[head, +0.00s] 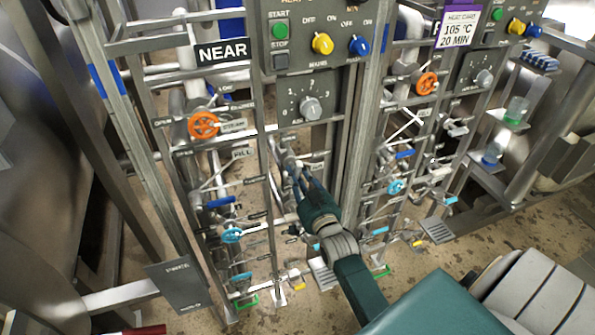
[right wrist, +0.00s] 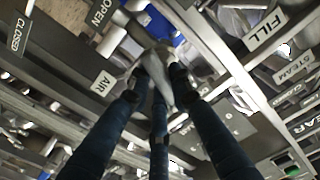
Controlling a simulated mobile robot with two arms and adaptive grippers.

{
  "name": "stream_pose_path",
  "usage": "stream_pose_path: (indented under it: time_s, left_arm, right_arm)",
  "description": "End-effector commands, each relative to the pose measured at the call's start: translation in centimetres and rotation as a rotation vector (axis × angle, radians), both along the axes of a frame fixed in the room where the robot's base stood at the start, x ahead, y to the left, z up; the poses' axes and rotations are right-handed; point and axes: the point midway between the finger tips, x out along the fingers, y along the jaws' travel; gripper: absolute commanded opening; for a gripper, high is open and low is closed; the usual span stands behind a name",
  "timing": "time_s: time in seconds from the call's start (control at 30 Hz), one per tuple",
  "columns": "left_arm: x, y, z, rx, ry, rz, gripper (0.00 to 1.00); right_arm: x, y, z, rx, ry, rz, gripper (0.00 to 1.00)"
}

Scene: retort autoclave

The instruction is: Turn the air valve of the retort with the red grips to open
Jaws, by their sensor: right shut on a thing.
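My right gripper (head: 299,174) reaches up into the pipework of the panel marked NEAR, right of its left valve column. In the right wrist view its fingers (right wrist: 160,72) are shut on a pale grey valve handle (right wrist: 153,62). An AIR label (right wrist: 104,83) sits beside this handle, with OPEN (right wrist: 102,12) and CLOSED (right wrist: 18,35) labels to the upper left. The fingers hide part of the handle, so its exact angle is unclear. A red grip (head: 145,330) shows at the bottom left edge; what it belongs to is cut off. My left gripper is out of view.
A FILL label (right wrist: 265,29) lies right of the fingers. A second valve panel with an orange wheel (head: 427,83) stands to the right. Steel posts (head: 361,130) separate the panels.

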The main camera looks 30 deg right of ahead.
Motion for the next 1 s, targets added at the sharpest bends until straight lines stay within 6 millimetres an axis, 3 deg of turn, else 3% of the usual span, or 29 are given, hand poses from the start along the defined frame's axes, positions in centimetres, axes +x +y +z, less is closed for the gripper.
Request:
stream_pose_path:
  time_s: [0.43, 1.0]
  left_arm:
    - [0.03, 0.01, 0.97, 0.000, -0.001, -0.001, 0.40]
    - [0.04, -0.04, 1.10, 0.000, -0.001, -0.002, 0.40]
  right_arm:
    - [-0.04, 0.00, 0.02, -0.275, 0.070, 0.000, 0.00]
    - [-0.04, -0.01, -0.06, -0.342, 0.087, 0.001, 0.00]
